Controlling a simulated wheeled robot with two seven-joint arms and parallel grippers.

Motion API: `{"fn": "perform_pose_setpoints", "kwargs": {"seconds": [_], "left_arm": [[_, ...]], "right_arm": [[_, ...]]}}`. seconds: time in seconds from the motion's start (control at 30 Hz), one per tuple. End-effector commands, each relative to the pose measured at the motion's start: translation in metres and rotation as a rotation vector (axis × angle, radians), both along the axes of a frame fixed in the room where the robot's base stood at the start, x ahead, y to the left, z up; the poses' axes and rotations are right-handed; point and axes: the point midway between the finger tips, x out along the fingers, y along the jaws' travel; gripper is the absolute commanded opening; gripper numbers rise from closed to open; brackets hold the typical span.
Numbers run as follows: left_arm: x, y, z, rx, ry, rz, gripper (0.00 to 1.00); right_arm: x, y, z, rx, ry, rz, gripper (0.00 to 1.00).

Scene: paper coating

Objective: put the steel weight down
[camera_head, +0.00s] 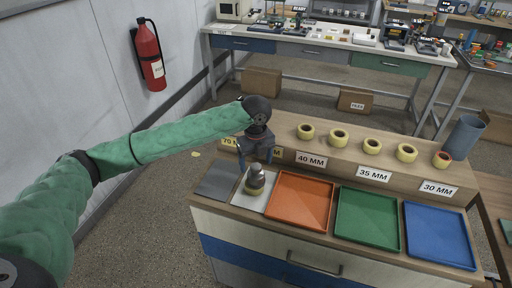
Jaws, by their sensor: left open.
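The steel weight (255,182) is a grey, knobbed piece standing upright on the pale sheet (241,200) at the left of the cabinet top. A yellowish band shows around its foot; I cannot tell whether that is a separate thing under it. My left gripper (256,161) points down from above. Its fingers are apart on either side of the weight's top, and I see no clear contact. My right gripper is not in view.
A dark grey plate (217,181) lies left of the pale sheet. Orange (299,201), green (367,220) and blue (438,235) trays lie to the right, all empty. Several yellow rolls stand on the raised shelf (320,147) behind.

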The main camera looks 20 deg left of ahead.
Motion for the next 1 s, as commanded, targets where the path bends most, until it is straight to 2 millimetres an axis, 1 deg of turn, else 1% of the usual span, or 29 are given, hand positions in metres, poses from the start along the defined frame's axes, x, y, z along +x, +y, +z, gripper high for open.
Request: {"fn": "perform_pose_setpoints", "kwargs": {"seconds": [0.3,0.4,0.5,0.67,1.0], "left_arm": [[0.001,-0.001,0.055,-0.001,-0.004,-0.001,0.75],[0.0,-0.001,0.068,-0.002,-0.002,-0.001,0.75],[0.0,0.0,0.077,0.0,-0.001,-0.001,0.75],[0.0,-0.001,0.083,-0.001,0.001,-0.001,0.75],[0.0,0.0,0.083,-0.001,0.001,0.0,0.75]], "right_arm": [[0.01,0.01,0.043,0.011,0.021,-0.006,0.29],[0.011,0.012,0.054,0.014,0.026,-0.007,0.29],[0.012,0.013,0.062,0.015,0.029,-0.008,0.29],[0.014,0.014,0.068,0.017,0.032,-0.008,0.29],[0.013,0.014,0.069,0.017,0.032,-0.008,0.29]]}}
